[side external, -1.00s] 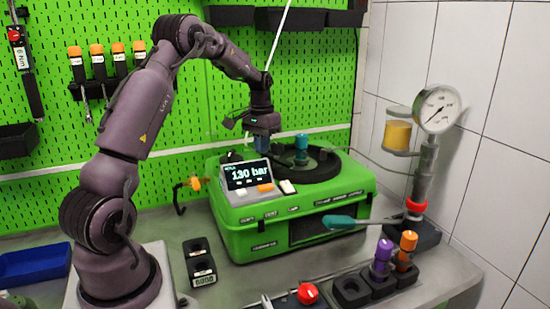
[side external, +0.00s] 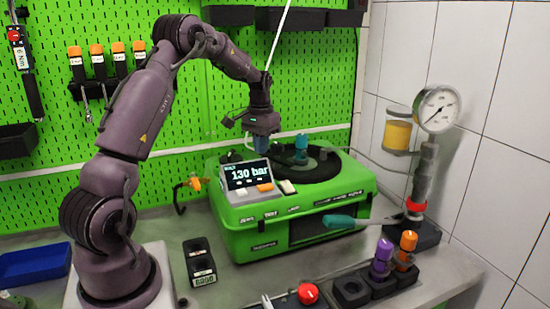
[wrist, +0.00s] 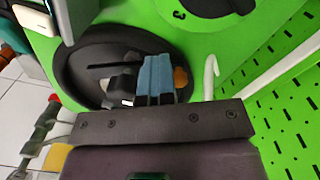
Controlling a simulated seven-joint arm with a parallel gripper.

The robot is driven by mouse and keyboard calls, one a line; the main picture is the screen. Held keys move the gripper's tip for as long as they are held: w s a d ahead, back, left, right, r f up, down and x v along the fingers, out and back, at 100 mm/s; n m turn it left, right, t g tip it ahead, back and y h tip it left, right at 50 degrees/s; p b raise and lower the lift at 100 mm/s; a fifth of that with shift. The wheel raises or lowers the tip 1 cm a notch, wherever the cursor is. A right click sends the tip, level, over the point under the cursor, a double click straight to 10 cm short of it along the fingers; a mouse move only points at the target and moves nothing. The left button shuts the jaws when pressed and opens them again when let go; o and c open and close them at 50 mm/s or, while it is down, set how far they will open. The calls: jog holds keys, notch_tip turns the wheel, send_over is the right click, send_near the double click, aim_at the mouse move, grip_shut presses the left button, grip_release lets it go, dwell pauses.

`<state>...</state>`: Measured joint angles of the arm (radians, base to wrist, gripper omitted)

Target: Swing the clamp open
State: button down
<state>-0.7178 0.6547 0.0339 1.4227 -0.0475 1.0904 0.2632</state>
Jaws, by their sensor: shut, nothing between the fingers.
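My gripper (side external: 261,147) points down beside the round black recess on top of the green test bench (side external: 262,237). Its two light blue fingers (wrist: 156,66) are shut together, with nothing seen between them. In the wrist view they are over the edge of the round black recess (wrist: 78,50). Dark parts lie in the recess beside the fingers, but I cannot tell which is the clamp. An orange-brown part (wrist: 180,77) shows just right of the fingers. A teal-blue knob (side external: 301,143) stands on the recess, right of my gripper in the side view.
A tilted display (side external: 247,174) reading 130 bar stands at the bench's front left. A white hooked rod (wrist: 210,75) rises close to the fingers. The green pegboard is behind.

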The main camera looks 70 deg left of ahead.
notch_tip(320, 180, up, 9)
jog(key=a, duration=0.1)
jog(key=shift+s+a, duration=0.2)
jog(key=shift+s, duration=0.15)
dwell(0.4)
dwell(0.3)
jog(key=s+d+r+m+t, duration=0.1)
jog(key=s+d, duration=0.4)
jog(key=d, duration=0.6)
jog(key=s+d+r+m+t, duration=0.1)
jog(key=s+d, duration=0.4)
jog(key=d, duration=0.6)
jog(key=s+d+r+m+t, duration=0.2)
jog(key=s+d, duration=0.3)
jog(key=d, duration=0.6)
jog(key=shift+m+t, duration=0.8)
jog(key=shift+m, duration=0.1)
